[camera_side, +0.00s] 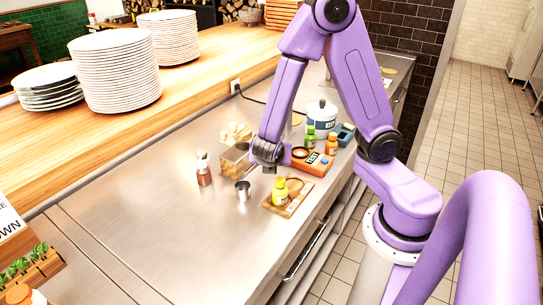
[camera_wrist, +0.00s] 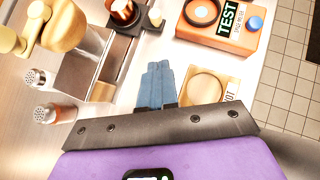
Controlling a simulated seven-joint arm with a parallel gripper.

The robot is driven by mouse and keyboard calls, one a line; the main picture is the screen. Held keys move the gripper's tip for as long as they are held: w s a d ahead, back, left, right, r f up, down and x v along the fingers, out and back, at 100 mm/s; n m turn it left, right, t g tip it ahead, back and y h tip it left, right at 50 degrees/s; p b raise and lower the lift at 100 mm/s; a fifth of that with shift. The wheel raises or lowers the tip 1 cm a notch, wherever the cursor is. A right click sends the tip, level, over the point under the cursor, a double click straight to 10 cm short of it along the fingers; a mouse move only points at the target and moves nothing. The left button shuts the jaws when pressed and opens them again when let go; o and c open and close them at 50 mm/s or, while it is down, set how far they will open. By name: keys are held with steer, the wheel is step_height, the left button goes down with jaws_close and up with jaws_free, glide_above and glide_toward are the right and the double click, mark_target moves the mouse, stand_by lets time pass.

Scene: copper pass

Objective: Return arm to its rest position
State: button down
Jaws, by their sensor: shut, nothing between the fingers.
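My gripper (camera_side: 268,168) hangs above the steel counter (camera_side: 150,235), pointing down, behind the yellow-capped bottle (camera_side: 279,192) and the metal cup (camera_side: 243,191) in the side view. In the wrist view its blue-grey fingers (camera_wrist: 157,85) lie together, with nothing visible between them. My arm is bent, with its elbow high above the counter. The fingers appear above the counter between a steel container and a wooden board (camera_wrist: 232,88); their exact height cannot be told.
An orange device (camera_side: 318,168) stands right of my gripper, with small bottles (camera_side: 331,146) and a white-blue pot (camera_side: 321,113) behind it. A shaker bottle (camera_side: 204,172) stands left. Plate stacks (camera_side: 115,75) are on the wooden ledge. The counter's near left is clear.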

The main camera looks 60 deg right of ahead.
steer(key=s+a+r+m+g+y, duration=0.2)
steer(key=s+a+r+m+y, duration=0.2)
steer(key=s, duration=0.5)
steer(key=s+a+r+m+g+y, duration=0.2)
steer(key=s+a+r+m+y, duration=0.2)
steer(key=s, duration=0.5)
steer(key=a+m, duration=0.2)
steer(key=shift+s+m+y, duration=0.35)
steer(key=shift+m+y, duration=0.05)
stand_by(0.8)
